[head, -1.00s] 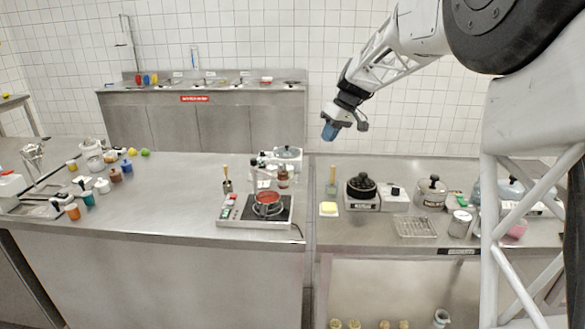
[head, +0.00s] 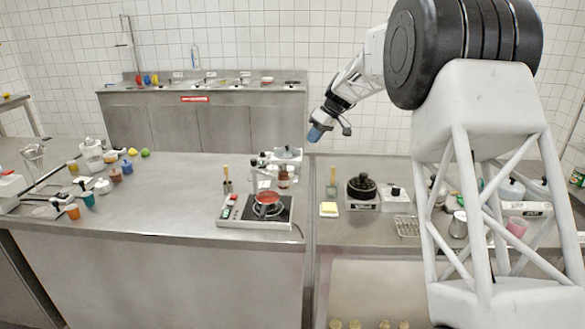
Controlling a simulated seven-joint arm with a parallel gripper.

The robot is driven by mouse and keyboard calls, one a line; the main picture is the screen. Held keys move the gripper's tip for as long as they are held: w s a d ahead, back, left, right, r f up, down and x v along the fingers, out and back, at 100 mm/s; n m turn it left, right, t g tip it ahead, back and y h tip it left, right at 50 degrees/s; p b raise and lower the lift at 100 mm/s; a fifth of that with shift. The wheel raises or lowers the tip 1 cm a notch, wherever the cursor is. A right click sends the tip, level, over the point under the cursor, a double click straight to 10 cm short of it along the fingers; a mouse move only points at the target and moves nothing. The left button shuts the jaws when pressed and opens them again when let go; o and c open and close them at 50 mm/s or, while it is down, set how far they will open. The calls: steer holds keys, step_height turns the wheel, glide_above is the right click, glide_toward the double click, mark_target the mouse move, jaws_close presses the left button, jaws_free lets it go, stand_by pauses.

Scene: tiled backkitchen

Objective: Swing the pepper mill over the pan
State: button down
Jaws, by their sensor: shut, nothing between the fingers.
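A small pan (head: 267,199) with red contents sits on a hot plate (head: 236,214) near the right end of the left counter. I cannot pick out the pepper mill for certain. A small brown-and-white item (head: 284,179) stands just behind the hot plate, too small to tell what it is.
Several small jars (head: 116,176) stand at the left of the left counter. A gap parts the two counters. A yellow block (head: 329,209), a black-topped appliance (head: 361,187) and a wire rack (head: 406,226) stand on the right counter. The left counter's middle is clear.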

steer(key=shift+f, duration=0.1)
glide_toward(277, 177)
steer(key=w+d+f, duration=0.3)
steer(key=w, duration=0.1)
steer(key=shift+s+a+f, duration=1.25)
steer(key=shift+s+a, duration=0.2)
steer(key=shift+s, duration=0.1)
steer(key=shift+s, duration=0.15)
steer(key=shift+s+a+m+t, duration=0.2)
steer(key=shift+s+m+t, duration=0.05)
steer(key=shift+s+m, duration=0.3)
steer(key=shift+s+a+m+t, duration=0.25)
steer(key=shift+s+m, duration=0.2)
steer(key=shift+s, duration=0.05)
steer(key=shift+s+a+m+t, duration=0.4)
steer(key=shift+s+a+m, duration=0.4)
steer(key=shift+s, duration=0.3)
steer(key=shift+s+a+m+t, duration=0.4)
steer(key=shift+s+a+m, duration=0.2)
steer(key=shift+s+a, duration=0.4)
